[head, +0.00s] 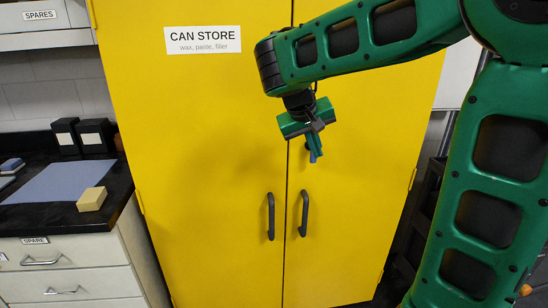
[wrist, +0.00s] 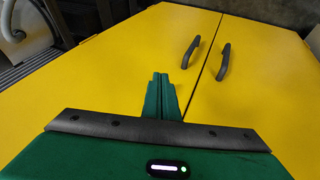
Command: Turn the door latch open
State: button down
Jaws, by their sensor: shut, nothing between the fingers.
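A tall yellow cabinet (head: 215,130) has two doors that meet at a vertical seam; both look closed. Two dark handles stand side by side at the seam, the left handle (head: 271,216) and the right handle (head: 304,213). I cannot make out a separate latch; my gripper covers part of the seam.
A dark counter (head: 110,200) over white drawers stands left of the cabinet, with a yellow block (head: 91,199), a blue mat (head: 58,181) and dark boxes (head: 95,134) on it. A dark rack stands to the right. The space before the lower doors is clear.

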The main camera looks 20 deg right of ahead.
jog(key=w+a+r+n+t, duration=0.1)
jog(key=w+a, duration=0.4)
jog(key=a, duration=0.2)
jog(key=shift+w+r, duration=0.2)
jog(key=shift+a, duration=0.1)
jog(key=shift+w+d+f, duration=0.5)
jog(key=shift+d+f, duration=0.85)
jog(key=shift+d, duration=0.15)
jog(key=shift+w+d+f, duration=0.55)
jog(key=shift+d+f, duration=0.75)
jog(key=shift+d, duration=0.2)
jog(key=shift+w+d+f, duration=0.5)
jog(key=shift+d+f, duration=0.85)
jog(key=shift+d, duration=0.15)
